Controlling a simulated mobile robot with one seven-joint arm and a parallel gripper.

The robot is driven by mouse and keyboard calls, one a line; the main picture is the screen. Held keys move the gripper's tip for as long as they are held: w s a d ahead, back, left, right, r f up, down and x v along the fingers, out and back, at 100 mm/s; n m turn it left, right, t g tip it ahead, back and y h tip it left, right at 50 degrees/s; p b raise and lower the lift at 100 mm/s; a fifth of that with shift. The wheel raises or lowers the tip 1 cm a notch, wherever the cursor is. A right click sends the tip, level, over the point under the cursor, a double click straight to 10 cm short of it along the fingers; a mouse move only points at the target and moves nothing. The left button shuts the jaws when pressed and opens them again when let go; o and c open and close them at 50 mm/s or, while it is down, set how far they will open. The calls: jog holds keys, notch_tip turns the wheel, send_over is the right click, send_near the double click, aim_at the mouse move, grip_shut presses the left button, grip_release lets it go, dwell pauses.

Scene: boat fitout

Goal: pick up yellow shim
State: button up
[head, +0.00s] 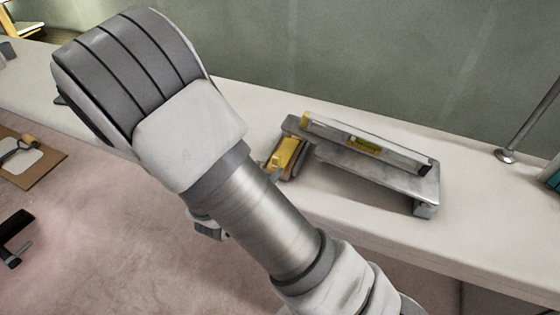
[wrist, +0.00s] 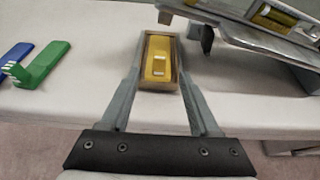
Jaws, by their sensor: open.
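The yellow shim (wrist: 157,58) lies on the pale bench in the wrist view, with light marks on its top face. My gripper (wrist: 159,74) is open, with one finger on each side of the shim. I cannot tell whether either finger touches it. In the head view the yellow shim (head: 286,152) shows beside the left end of a metal stand, partly covered by my gripper and arm.
A spirit level (head: 363,143) lies on the metal stand (head: 390,181), close right of the shim. A green shim (wrist: 45,64) and a blue shim (wrist: 15,54) lie to the left. A metal rod (head: 530,118) stands at the right. The bench front edge is near.

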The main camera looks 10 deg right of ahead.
aim_at(278, 157)
jog(key=b+x, duration=0.1)
jog(key=x, duration=0.7)
jog(key=shift+w+d+b, duration=0.25)
jog(key=shift+w+b, duration=0.05)
jog(key=shift+b, duration=0.05)
jog(key=shift+r, duration=0.1)
grip_shut()
